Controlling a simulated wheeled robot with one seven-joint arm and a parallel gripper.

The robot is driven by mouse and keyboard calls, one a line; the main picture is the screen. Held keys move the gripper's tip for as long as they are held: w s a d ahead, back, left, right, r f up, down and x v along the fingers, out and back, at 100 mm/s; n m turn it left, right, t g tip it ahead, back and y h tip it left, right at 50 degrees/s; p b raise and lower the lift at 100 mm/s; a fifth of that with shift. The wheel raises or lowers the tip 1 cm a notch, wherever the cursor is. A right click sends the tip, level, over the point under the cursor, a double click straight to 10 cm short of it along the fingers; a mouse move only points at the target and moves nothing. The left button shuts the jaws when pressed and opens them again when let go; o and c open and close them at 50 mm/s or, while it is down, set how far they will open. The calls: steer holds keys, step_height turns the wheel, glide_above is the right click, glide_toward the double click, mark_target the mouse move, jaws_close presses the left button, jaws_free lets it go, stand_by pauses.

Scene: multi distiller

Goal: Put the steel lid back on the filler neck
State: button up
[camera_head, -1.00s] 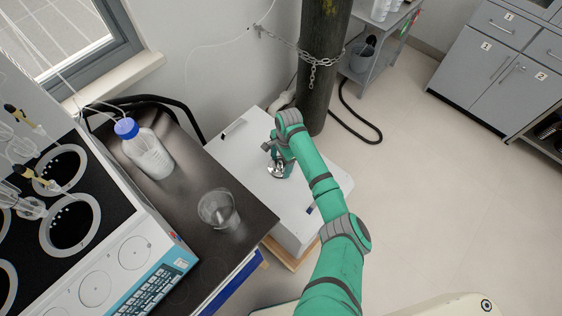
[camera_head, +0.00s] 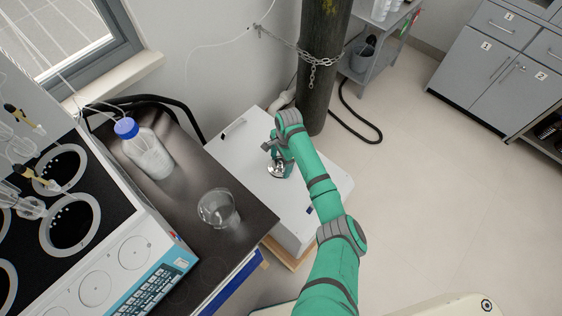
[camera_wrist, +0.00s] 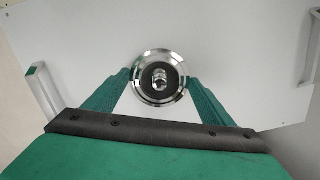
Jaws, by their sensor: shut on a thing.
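The steel lid (camera_wrist: 159,77) is a shiny round disc with a dark inner ring and a small central knob. In the wrist view it lies between the two green fingers of my gripper (camera_wrist: 160,80), which are shut on it. In the head view my gripper (camera_head: 276,160) points down over the white box, with shiny steel (camera_head: 278,171) showing at its tip. I cannot make out the filler neck apart from the lid. I cannot tell whether the lid touches the surface below.
The white box (camera_head: 248,165) has a flat top with handles (camera_wrist: 43,88) at opposite sides. A dark gas cylinder (camera_head: 322,65) with a chain stands behind it. On the dark bench at left are a blue-capped bottle (camera_head: 150,155) and a glass beaker (camera_head: 217,210). The floor at right is clear.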

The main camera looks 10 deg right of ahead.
steer(key=shift+f, duration=0.5)
steer(key=o, duration=1.2)
steer(key=shift+c, duration=0.2)
step_height(320, 180, up, 11)
steer(key=d, duration=0.1)
steer(key=shift+w+d+f, duration=0.15)
steer(key=shift+w, duration=0.05)
